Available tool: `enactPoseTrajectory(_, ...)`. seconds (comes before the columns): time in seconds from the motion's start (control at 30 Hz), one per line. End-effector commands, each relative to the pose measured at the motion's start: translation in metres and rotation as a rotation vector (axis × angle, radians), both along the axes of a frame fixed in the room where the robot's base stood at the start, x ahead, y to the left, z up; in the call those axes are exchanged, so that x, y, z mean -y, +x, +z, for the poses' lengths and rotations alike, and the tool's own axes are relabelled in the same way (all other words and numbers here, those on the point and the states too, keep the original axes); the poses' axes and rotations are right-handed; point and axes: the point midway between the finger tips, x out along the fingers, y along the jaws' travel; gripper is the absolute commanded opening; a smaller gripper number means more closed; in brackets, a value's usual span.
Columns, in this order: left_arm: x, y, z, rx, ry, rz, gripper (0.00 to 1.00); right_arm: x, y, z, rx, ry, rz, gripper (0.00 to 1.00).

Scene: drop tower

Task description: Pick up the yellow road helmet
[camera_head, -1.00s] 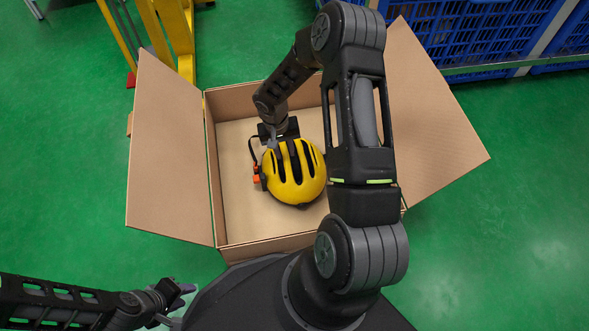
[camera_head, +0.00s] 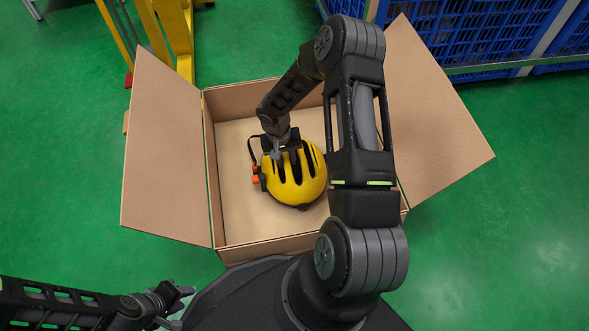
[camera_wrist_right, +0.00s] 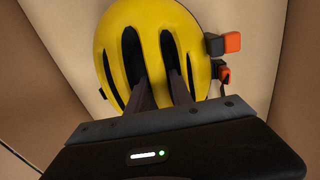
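The yellow road helmet (camera_head: 300,185) lies in the open cardboard box (camera_head: 232,215), dome up, with dark vents. A black strap and orange-and-black buckles (camera_head: 256,180) lie at its left side. My right gripper (camera_head: 285,156) reaches down onto the helmet's upper part. In the right wrist view its two fingers (camera_wrist_right: 160,88) stand apart over two vents of the helmet (camera_wrist_right: 190,25), with a yellow rib between them. Firm contact is not visible, and the vents hide how deep the fingertips are. My left gripper (camera_head: 178,305) is outside the box at the lower left, empty, its fingers apart.
The box's left flap (camera_head: 165,150) and right flap (camera_head: 440,120) are folded outward. Blue crates (camera_head: 480,35) stand at the back right, and a yellow frame (camera_head: 175,35) stands at the back left. Green floor (camera_head: 60,170) is clear on the left.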

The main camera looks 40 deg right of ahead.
Motion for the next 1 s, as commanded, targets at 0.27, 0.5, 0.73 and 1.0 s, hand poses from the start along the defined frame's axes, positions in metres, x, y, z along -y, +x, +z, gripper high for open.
enactPoseTrajectory(0.27, -0.0001, -0.0001, 0.0, 0.0, 0.0, 0.0, 0.35, -0.0001, -0.0001, 0.0, 0.0, 0.0, 0.0, 0.15)
enactPoseTrajectory(0.5, -0.0001, -0.0001, 0.0, 0.0, 0.0, 0.0, 0.35, -0.0001, -0.0001, 0.0, 0.0, 0.0, 0.0, 0.0)
enactPoseTrajectory(0.73, -0.0001, -0.0001, 0.0, 0.0, 0.0, 0.0, 0.35, 0.0, -0.0001, 0.0, 0.0, 0.0, 0.0, 0.0)
enactPoseTrajectory(1.0, -0.0001, -0.0001, 0.0, 0.0, 0.0, 0.0, 0.35, -0.0001, -0.0001, 0.0, 0.0, 0.0, 0.0, 0.0)
